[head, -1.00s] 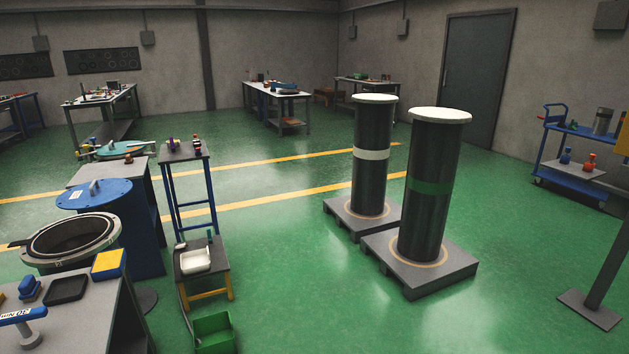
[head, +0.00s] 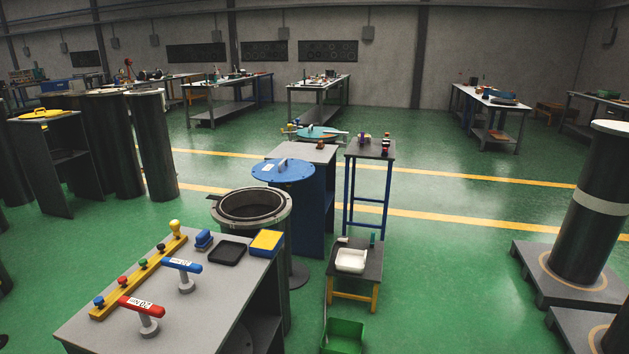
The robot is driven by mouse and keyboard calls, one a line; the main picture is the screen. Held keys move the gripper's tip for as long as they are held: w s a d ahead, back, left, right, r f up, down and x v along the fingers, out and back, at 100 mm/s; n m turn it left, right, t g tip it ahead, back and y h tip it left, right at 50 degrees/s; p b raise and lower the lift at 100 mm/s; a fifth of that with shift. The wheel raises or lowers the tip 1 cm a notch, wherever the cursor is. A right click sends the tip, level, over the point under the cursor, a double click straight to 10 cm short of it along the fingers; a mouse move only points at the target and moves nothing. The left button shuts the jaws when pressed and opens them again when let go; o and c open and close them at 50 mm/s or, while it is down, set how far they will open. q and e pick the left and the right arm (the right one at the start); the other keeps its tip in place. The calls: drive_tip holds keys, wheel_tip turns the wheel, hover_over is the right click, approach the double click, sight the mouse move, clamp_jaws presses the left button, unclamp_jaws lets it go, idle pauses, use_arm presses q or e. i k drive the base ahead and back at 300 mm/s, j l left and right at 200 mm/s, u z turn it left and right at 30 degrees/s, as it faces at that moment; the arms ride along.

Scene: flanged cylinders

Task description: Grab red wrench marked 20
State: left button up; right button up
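A red-handled wrench (head: 142,305) with a white label lies on a grey stand at the front left of the grey workbench (head: 205,325). The label seems to carry a number, but it is too small to read surely. A similar blue-handled wrench (head: 183,266) rests on its own stand just behind and to the right. Neither of my grippers shows in the head view.
On the same bench are a yellow rack (head: 128,290) with coloured knobs, a black tray (head: 227,252) and a yellow-blue block (head: 266,243). An open flanged cylinder (head: 252,206) stands behind it. A green bin (head: 343,336) is on the floor.

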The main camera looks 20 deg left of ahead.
sight(149, 328)
drive_tip(key=i+l+u, duration=0.1)
drive_tip(key=u, duration=0.25)
drive_tip(key=i+l+u, duration=0.45)
drive_tip(key=u, duration=0.25)
